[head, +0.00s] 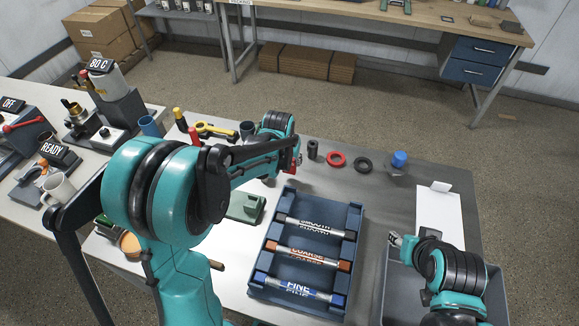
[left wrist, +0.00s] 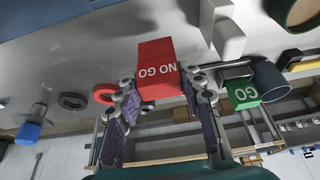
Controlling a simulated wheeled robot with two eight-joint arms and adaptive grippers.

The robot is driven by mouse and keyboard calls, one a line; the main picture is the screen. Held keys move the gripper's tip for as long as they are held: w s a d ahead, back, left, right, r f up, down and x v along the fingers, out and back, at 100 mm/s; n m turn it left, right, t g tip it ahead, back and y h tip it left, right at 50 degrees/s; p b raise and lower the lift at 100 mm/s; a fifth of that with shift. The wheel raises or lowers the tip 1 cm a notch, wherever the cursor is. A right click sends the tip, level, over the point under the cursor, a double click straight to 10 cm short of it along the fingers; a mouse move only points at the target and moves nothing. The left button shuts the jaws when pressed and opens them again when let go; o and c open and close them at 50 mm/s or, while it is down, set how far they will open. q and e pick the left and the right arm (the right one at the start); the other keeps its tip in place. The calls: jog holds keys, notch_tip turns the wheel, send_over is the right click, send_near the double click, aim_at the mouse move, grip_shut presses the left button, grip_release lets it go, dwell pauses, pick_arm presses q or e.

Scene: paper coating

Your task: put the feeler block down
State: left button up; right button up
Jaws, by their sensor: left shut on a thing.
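The feeler block is a red block marked NO GO (left wrist: 157,68), held between the fingers of my left gripper (left wrist: 160,100) in the left wrist view. In the head view a small part of the red block (head: 298,161) shows beside my left gripper, above the back of the grey table; whether it touches the table is hidden. A green block marked GO (left wrist: 243,95) stands apart from it in the left wrist view. My right gripper (head: 395,239) is at the right, over the edge of the grey bin; its finger opening is too small to judge.
A blue rack (head: 352,222) holds rollers marked smooth, coarse and fine. A black cylinder (head: 313,149), red ring (head: 336,159), black ring (head: 363,165) and blue-topped item (head: 399,160) line the table's back. A white sheet (head: 438,212) lies at right. A grey bin (head: 394,290) is at lower right.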

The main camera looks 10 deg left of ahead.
aim_at(290, 165)
pick_arm(q)
jog(key=shift+f+b, duration=0.45)
jog(key=shift+f, duration=1.15)
jog(key=shift+f, duration=0.2)
jog(key=o, duration=1.2)
jog(key=shift+c, duration=0.2)
jog(key=shift+r, duration=0.15)
